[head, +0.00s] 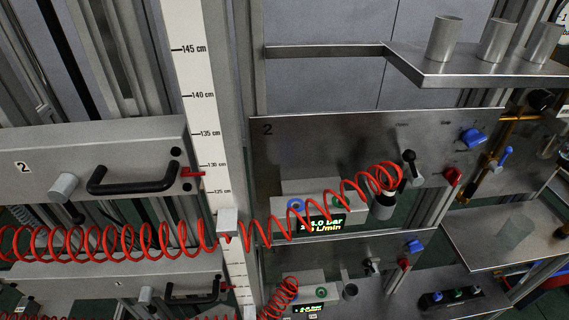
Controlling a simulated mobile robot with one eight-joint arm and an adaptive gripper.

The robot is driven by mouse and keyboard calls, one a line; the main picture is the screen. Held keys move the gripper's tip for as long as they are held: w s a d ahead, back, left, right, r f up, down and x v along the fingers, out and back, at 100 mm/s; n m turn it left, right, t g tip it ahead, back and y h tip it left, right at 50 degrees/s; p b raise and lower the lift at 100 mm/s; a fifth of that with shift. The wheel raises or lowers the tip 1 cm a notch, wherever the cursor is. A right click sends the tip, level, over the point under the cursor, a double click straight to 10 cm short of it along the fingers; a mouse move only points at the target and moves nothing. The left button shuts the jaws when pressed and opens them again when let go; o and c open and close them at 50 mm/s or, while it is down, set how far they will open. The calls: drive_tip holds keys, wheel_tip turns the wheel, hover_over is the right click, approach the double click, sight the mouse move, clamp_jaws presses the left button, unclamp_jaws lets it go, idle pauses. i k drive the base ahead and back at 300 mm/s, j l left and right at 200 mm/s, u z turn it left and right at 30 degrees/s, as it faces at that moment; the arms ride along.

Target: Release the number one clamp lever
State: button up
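No lever labelled number one can be made out. A panel marked 2 (330,140) carries a black lever (409,168), a red lever (452,177) and a blue knob (473,137). A lower panel (335,250) carries a smaller black lever (372,265), a red lever (404,264) and a blue knob (414,246). Another blue lever (503,158) sits at the right by brass-coloured parts. My gripper is not in view.
A red coiled hose (150,240) crosses the front of a scaled post (193,90). A drawer marked 2 (70,150) has a black handle (130,182). A shelf (480,68) with metal cups (444,40) juts out at upper right. A lower tray (470,235) is at right.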

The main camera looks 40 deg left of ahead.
sight(146, 293)
drive_tip(key=u, duration=3)
